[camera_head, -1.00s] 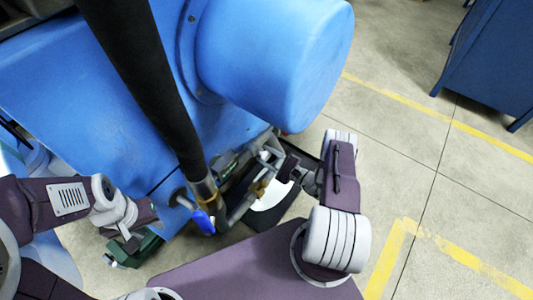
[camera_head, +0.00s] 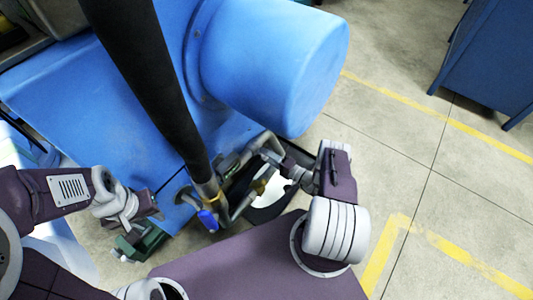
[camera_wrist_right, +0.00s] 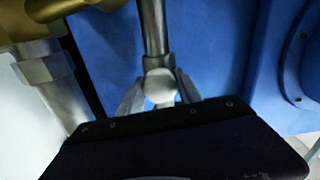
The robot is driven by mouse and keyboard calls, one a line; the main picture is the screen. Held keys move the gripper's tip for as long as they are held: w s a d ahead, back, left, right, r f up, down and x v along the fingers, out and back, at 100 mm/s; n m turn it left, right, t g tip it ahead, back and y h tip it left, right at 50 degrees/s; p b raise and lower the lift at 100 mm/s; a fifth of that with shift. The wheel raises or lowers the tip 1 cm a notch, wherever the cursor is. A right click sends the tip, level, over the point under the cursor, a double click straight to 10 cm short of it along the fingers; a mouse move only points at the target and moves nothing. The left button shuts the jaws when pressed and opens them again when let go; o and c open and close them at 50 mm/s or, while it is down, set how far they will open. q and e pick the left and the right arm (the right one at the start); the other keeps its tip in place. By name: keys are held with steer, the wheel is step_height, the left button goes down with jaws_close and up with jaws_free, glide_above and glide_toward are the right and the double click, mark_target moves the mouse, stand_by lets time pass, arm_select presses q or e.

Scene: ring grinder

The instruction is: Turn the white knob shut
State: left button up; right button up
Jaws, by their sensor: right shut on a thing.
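The white knob (camera_wrist_right: 160,85) shows in the right wrist view as a pale, rounded piece at the end of a metal stem. My right gripper (camera_wrist_right: 157,92) has one finger on each side of it and is shut on it. In the head view my right gripper (camera_head: 278,160) reaches in from the right to the pipework under the blue machine, and the knob cannot be made out there. My left gripper (camera_head: 152,208) is at the lower left, away from the knob. Its fingers are too unclear to read.
The blue machine (camera_head: 120,110) with a thick black hose (camera_head: 145,85) fills the upper left. A blue valve handle (camera_head: 207,219) hangs below the hose. A brass fitting (camera_wrist_right: 35,50) is beside the knob. A blue cabinet (camera_head: 485,65) stands far right; the floor between is clear.

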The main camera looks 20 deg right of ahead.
steer(key=n+p, duration=0.2)
steer(key=n, duration=0.3)
stand_by(0.6)
steer(key=o, duration=1.4)
steer(key=shift+n, duration=0.3)
steer(key=shift+c, duration=0.2)
steer(key=p+v, duration=0.2)
steer(key=v, duration=0.7)
steer(key=shift+s+d+f, duration=0.1)
